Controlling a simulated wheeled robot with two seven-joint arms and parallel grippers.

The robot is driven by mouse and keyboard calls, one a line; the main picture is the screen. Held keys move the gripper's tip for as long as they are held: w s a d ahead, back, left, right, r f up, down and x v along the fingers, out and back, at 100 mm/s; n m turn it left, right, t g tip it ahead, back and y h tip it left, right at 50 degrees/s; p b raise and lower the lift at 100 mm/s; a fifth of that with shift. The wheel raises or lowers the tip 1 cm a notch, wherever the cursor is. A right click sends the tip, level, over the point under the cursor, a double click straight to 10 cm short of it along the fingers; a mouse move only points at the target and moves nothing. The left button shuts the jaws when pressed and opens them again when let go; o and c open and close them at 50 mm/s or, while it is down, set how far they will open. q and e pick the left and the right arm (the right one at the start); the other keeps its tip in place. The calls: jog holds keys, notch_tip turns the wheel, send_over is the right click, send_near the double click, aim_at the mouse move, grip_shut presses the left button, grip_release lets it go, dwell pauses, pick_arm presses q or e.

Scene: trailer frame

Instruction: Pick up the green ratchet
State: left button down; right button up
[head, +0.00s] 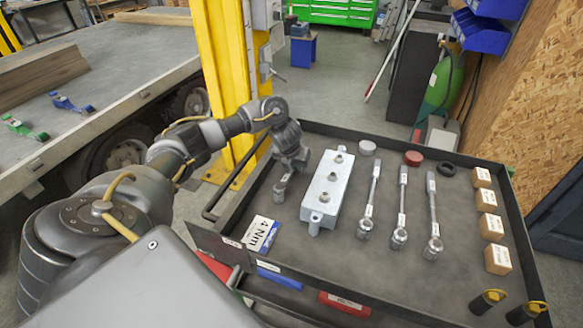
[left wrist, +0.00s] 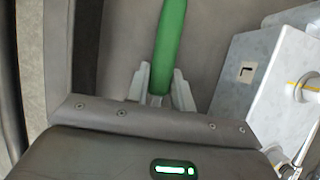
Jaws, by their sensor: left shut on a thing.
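The green ratchet shows in the left wrist view as a green handle (left wrist: 170,40) between the fingers of my left gripper (left wrist: 162,88). In the head view, my left gripper (head: 290,163) is over the left part of the dark tray (head: 440,285), left of the metal block. It is shut on the green ratchet and hides its handle there. Only the ratchet's metal head end (head: 280,190) shows below the gripper. I cannot tell whether the ratchet touches the tray floor. My right gripper is not in view.
A grey metal block (head: 318,205) with studs stands close to the right of my left gripper. Three silver ratchets (head: 401,205) lie right of it. Small boxes (head: 489,225) line the right side. A 4 Nm card (head: 262,233) lies in front. A yellow post (head: 222,60) rises behind.

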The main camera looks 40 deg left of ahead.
pick_arm(q)
jog(key=shift+r, duration=0.55)
notch_tip(320, 180, up, 2)
jog(key=shift+r, duration=0.15)
jog(key=s+r+p, duration=0.5)
jog(key=s+r, duration=0.4)
jog(key=s, duration=0.5)
jog(key=shift+a+r+p, duration=0.2)
jog(key=shift+r+p, duration=0.15)
